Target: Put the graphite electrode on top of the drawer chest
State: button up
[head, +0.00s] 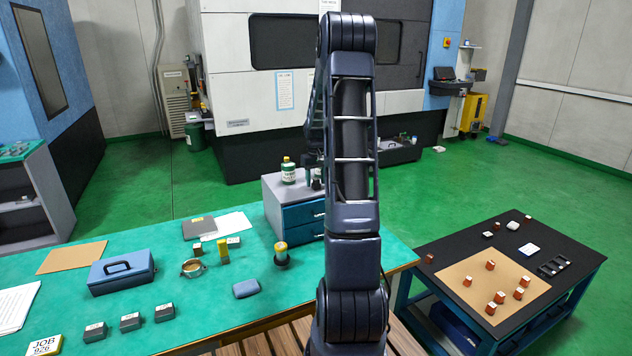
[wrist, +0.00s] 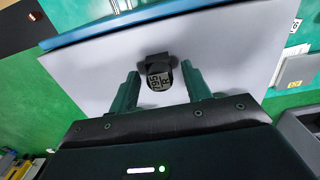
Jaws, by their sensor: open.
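The drawer chest (head: 290,212), with a grey top and blue drawer fronts, stands at the back of the green bench. In the wrist view its pale grey top (wrist: 90,72) fills much of the picture. My gripper (wrist: 160,70) is open, with one finger on each side of the block and visible gaps between. In the head view my arm hides most of the gripper and the right part of the chest.
A green-labelled bottle (head: 288,170) stands on the chest's top. The green bench (head: 190,290) holds a blue case (head: 122,272), a yellow-topped cylinder (head: 281,252) and several small blocks. A dark side table (head: 440,247) at right carries several reddish blocks on a tan sheet.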

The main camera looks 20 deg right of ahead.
notch_tip(320, 180, up, 11)
jog(key=s+a+r+t, duration=0.1)
jog(key=s+a+r, duration=0.6)
jog(key=s+a, duration=0.15)
jog(key=s+a+t, duration=0.1)
jog(key=s+a, duration=0.3)
jog(key=s, duration=0.5)
jog(key=s+a+t, duration=0.1)
jog(key=s+a, duration=0.3)
jog(key=s, duration=0.5)
jog(key=s+a+t, duration=0.1)
jog(key=s+a, duration=0.3)
jog(key=s, duration=0.6)
jog(key=shift+r+t, duration=0.3)
jog(key=shift+r, duration=0.15)
